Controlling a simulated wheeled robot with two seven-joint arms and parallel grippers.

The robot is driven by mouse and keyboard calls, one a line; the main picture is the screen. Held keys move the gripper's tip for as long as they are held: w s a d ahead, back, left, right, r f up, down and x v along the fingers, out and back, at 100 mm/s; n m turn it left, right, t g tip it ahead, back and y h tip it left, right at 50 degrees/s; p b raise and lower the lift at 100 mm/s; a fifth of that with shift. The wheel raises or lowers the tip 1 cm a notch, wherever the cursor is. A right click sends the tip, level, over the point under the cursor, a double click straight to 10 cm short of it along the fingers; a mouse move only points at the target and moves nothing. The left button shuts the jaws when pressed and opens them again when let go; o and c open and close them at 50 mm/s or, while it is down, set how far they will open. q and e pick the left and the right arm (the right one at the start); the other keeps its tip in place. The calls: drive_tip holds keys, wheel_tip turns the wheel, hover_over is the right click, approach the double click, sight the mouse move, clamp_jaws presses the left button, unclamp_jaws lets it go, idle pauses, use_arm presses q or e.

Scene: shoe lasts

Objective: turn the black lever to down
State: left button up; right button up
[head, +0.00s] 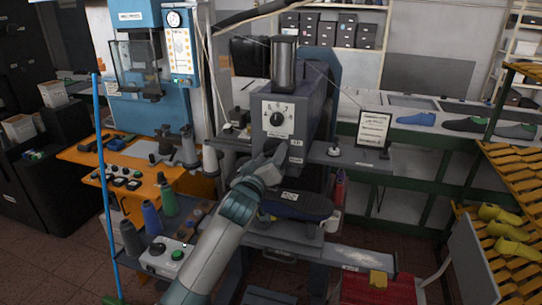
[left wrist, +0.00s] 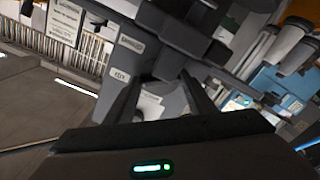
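A black rotary knob (head: 277,119) sits on a pale numbered dial plate on the front of the grey machine (head: 312,115). I cannot tell whether it is the black lever; no other lever shows clearly. My left gripper (head: 272,157) is just below the dial plate, close to the machine front, apart from the knob. In the left wrist view, dark finger-like parts rise towards a dark block (left wrist: 165,55) beside the labelled machine. Whether the fingers touch or hold that block is unclear. My right gripper is not in view.
A dark padded platform (head: 297,206) juts out below my left gripper. A grey side table with a framed sheet (head: 373,130) is to the right. Thread cones (head: 151,217) and a control box (head: 168,257) stand at lower left. A blue pole (head: 104,190) rises further left.

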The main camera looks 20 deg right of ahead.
use_arm(q)
drive_tip(key=c, duration=0.4)
drive_tip(key=shift+o, duration=0.2)
drive_tip(key=shift+m, duration=0.4)
drive_tip(key=m, duration=1.2)
drive_tip(key=shift+m, duration=0.7)
